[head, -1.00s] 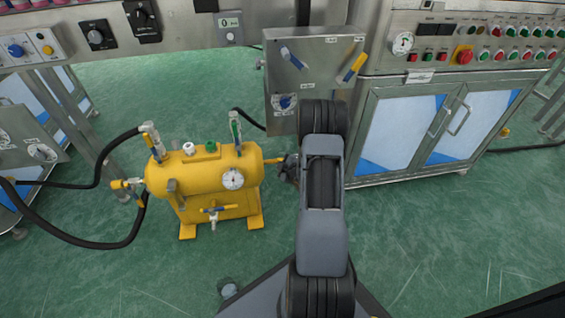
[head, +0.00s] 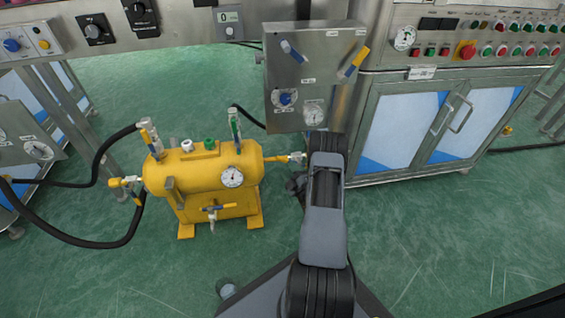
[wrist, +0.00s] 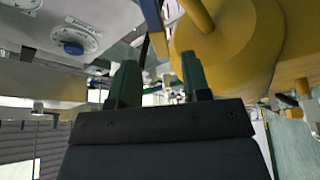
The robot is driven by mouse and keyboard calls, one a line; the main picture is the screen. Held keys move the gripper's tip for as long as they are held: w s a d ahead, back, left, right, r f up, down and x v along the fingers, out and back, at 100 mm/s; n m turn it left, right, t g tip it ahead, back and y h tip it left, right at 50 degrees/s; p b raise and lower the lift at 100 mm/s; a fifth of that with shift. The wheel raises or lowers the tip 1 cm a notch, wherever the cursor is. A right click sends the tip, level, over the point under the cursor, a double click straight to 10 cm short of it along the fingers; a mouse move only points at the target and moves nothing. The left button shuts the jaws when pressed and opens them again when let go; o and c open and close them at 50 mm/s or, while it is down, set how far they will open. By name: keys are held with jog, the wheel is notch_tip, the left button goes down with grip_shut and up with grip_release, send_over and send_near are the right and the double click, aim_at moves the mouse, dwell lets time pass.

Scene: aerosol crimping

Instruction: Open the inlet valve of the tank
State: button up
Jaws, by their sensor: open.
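The yellow tank (head: 190,176) stands on the green floor left of my arm. Its left end has a valve (head: 128,182) with a hose nearby. A pipe with a silver fitting (head: 292,158) sticks out of its right end. I cannot tell which valve is the inlet. My gripper (wrist: 158,82) is open and empty in the wrist view, its two green fingers apart below the tank's rounded yellow body (wrist: 235,45). In the head view my arm mostly hides it, beside the right pipe.
A steel panel box (head: 315,75) with levers and dials hangs behind the tank. A cabinet (head: 425,125) with glass doors stands at the right. A black hose (head: 75,240) loops at the left. The floor in front of the tank is clear.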

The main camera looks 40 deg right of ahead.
aim_at(283, 161)
jog(key=shift+b+x, duration=0.75)
jog(key=shift+x, duration=2.35)
grip_shut()
